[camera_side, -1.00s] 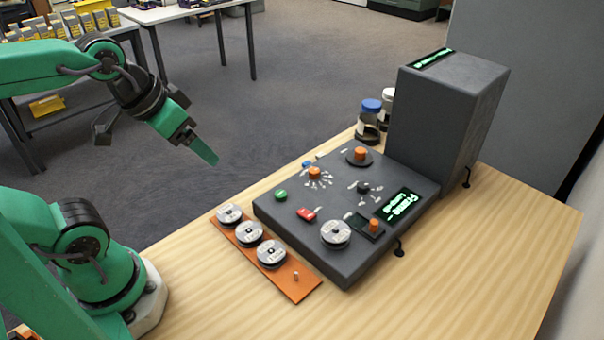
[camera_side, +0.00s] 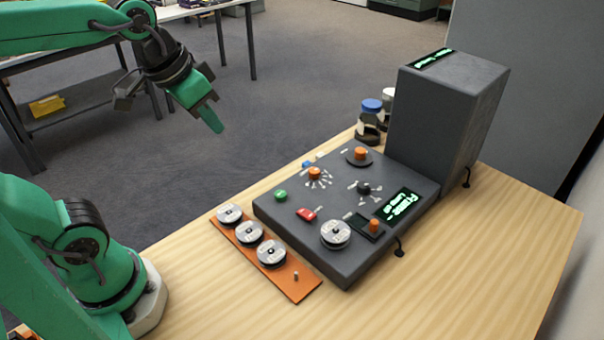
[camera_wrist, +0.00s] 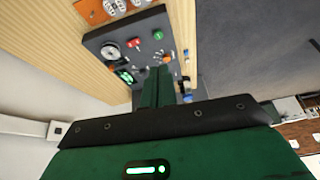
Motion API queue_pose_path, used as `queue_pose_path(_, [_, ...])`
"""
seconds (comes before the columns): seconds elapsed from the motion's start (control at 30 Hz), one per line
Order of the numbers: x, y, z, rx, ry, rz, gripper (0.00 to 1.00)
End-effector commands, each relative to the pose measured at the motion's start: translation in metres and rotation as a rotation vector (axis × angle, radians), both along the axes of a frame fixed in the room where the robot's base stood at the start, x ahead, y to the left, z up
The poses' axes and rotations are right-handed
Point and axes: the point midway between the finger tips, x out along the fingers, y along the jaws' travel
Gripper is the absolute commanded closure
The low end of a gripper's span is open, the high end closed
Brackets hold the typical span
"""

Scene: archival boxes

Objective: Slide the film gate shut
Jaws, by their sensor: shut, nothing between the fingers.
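The film gate (camera_side: 370,226) is a small dark slide with an orange knob (camera_side: 374,225) on the near right part of the grey control panel (camera_side: 270,211). It sits between a silver reel (camera_side: 335,234) and a green-lit display (camera_side: 399,204). My gripper (camera_side: 214,124) is shut and empty, in the air to the left of the panel and well above it, apart from everything. In the wrist view my shut fingers (camera_wrist: 157,85) point toward the panel (camera_wrist: 98,43) and hide part of it. I cannot tell how far along its track the gate sits.
An orange rack (camera_side: 299,287) with several reels lies along the panel's left edge. A tall grey box (camera_side: 445,120) stands behind the panel. Blue- and white-capped jars (camera_side: 369,120) stand at the back. Bare wooden table (camera_side: 470,275) lies at the front right.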

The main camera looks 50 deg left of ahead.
Motion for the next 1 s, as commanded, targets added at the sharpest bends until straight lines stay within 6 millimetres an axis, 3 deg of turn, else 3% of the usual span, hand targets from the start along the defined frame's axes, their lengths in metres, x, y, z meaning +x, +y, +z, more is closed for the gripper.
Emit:
queue_pose_path(0.5, [0.073,-0.033,0.038,0.025,0.118,-0.127,1.0])
queue_pose_path(1.0, [0.142,-0.077,0.049,0.055,0.228,-0.246,1.0])
